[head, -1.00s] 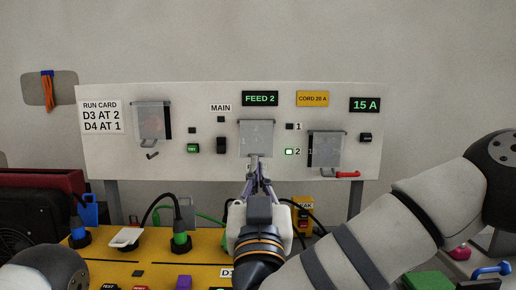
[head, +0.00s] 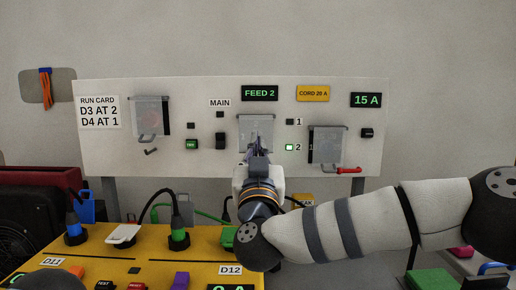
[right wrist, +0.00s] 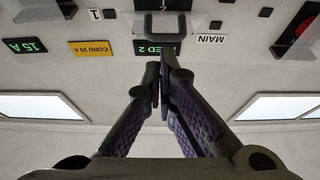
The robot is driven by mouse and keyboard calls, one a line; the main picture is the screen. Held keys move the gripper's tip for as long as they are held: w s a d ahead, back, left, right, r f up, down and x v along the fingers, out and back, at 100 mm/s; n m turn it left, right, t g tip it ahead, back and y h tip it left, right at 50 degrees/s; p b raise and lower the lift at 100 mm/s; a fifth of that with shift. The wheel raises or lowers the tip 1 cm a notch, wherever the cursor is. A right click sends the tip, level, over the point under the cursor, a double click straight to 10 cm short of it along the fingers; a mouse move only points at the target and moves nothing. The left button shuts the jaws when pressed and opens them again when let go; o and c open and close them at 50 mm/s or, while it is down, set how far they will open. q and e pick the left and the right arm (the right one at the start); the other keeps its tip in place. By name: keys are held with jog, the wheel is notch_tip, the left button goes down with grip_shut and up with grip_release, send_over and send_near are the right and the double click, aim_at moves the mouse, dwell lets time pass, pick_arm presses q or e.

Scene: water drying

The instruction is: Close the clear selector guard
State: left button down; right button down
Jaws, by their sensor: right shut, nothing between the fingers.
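The clear selector guard (head: 254,126) is the middle clear cover on the white panel, under the FEED 2 display (head: 259,93). Its lower part is hidden behind my right gripper, and I cannot tell how far it stands off the panel. My right gripper (head: 258,148) is shut and empty, its fingertips at the guard's lower part. Whether they touch it is unclear. In the right wrist view, turned upside down, the shut fingers (right wrist: 164,80) point at the panel, with a grey handle (right wrist: 163,37) just beyond their tips. My left gripper is out of view.
Other clear covers stand to the left (head: 150,117) and right (head: 327,145), the right one above a red lever (head: 349,170). A black MAIN switch (head: 220,141) is close left of the guard. A yellow bench unit (head: 110,258) with plugs fills the foreground.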

jog(key=shift+r, duration=0.1)
